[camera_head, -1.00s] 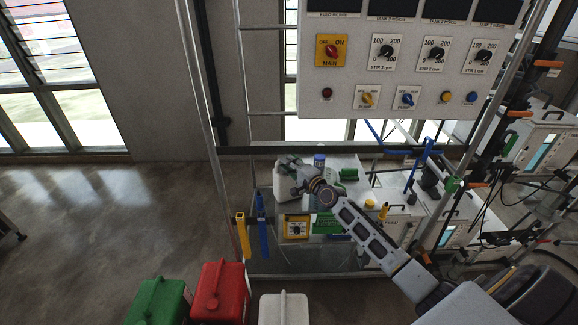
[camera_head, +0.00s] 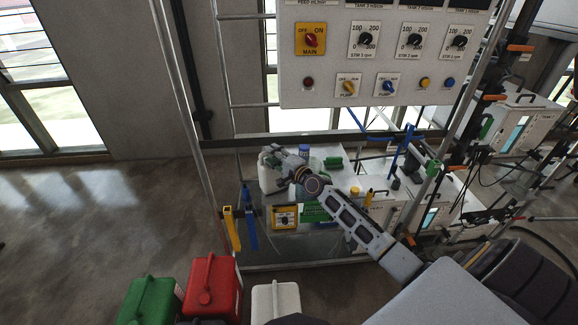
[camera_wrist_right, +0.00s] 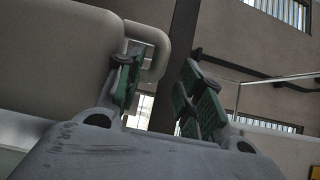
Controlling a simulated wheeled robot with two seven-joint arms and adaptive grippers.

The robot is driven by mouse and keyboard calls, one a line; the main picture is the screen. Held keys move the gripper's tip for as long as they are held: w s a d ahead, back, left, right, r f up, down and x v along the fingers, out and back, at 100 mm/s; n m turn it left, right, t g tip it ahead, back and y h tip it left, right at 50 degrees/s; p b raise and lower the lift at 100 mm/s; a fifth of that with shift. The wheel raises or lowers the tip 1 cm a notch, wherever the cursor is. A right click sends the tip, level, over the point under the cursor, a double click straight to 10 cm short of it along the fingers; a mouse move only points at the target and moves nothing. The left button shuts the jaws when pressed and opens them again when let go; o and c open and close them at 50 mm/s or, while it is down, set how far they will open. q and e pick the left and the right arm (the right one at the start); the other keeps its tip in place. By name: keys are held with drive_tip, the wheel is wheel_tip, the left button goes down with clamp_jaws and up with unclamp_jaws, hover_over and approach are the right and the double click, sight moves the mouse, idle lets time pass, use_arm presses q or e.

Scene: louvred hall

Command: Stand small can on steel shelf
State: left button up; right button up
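A pale can with a loop handle (camera_wrist_right: 150,48) fills the left of the right wrist view. A whitish can body (camera_head: 268,180) shows beside my right gripper in the head view, probably the same one. My right gripper (camera_head: 272,157) is at its upper part. In the wrist view the green-padded fingers (camera_wrist_right: 158,92) stand apart; the left finger overlaps the handle, and the right finger is to its right. I cannot tell whether they touch it. The shelf in the metal rack (camera_head: 330,238) is partly hidden by my right arm. My left gripper is not in view.
A control panel (camera_head: 380,68) hangs above. A blue-capped container (camera_head: 304,150) and a green item (camera_head: 333,162) are close behind my right gripper. Red (camera_head: 212,290), green (camera_head: 150,300) and white (camera_head: 275,298) canisters stand in front. Open floor lies left.

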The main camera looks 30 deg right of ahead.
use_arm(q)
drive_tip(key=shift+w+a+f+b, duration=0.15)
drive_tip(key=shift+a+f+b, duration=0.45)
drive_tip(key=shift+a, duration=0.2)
use_arm(e)
drive_tip(key=s+d, duration=0.2)
drive_tip(key=s, duration=0.9)
drive_tip(key=shift+s+d, duration=0.2)
drive_tip(key=shift+s, duration=0.05)
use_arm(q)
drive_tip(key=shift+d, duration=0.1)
